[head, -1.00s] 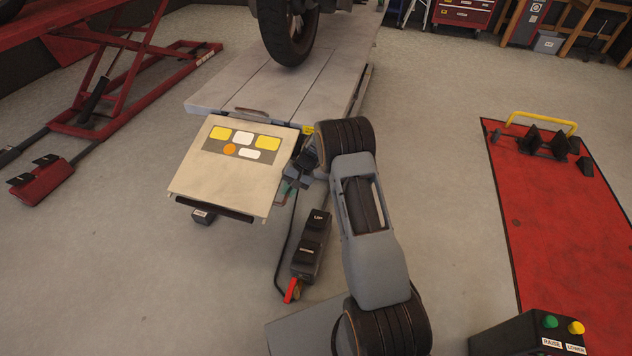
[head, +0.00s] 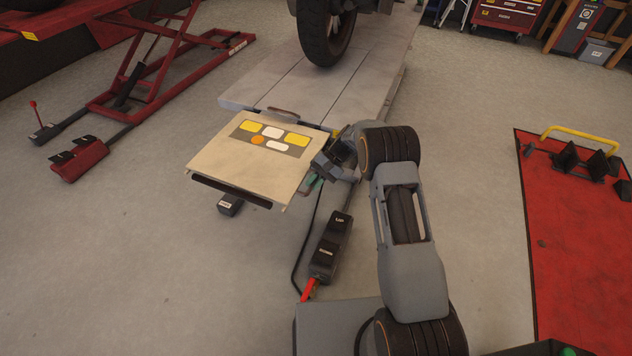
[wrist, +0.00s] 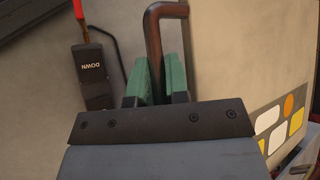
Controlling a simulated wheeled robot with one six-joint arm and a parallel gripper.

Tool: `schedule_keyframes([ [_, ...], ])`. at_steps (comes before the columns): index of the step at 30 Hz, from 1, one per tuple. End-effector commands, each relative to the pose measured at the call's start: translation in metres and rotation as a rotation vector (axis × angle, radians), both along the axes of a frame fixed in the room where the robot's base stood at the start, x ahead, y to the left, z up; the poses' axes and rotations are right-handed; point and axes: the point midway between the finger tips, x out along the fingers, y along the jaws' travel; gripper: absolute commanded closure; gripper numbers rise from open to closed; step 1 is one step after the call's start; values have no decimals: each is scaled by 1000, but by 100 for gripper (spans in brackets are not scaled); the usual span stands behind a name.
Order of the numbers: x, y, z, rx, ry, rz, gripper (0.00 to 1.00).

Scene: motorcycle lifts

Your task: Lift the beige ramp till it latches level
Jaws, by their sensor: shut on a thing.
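The beige ramp (head: 215,165) hangs off the near end of the grey lift deck (head: 260,92), with yellow, white and orange patches on its top. It looks close to level with the deck; I cannot tell whether it is latched. My gripper (head: 314,182) is at its right side edge, partly hidden by my wrist. In the wrist view my gripper (wrist: 157,82) has its green pads shut on a brown bent handle (wrist: 153,35), with the ramp (wrist: 230,60) beside it on the right.
A black pedal unit (head: 328,250) marked UP and DOWN, with a red lever, stands on the floor right of the ramp. A motorcycle wheel (head: 325,35) rests on the deck. A red lift (head: 150,75) is at left, a red mat (head: 575,250) at right.

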Motion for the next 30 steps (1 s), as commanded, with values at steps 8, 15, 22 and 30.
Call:
schedule_keyframes([
  [8, 1, 0, 5, 6, 1, -4, 75],
  [15, 2, -1, 5, 4, 0, -4, 75],
  [22, 13, -21, 24, 4, -3, -7, 75],
  [30, 35, -58, 59, 3, -1, -6, 75],
])
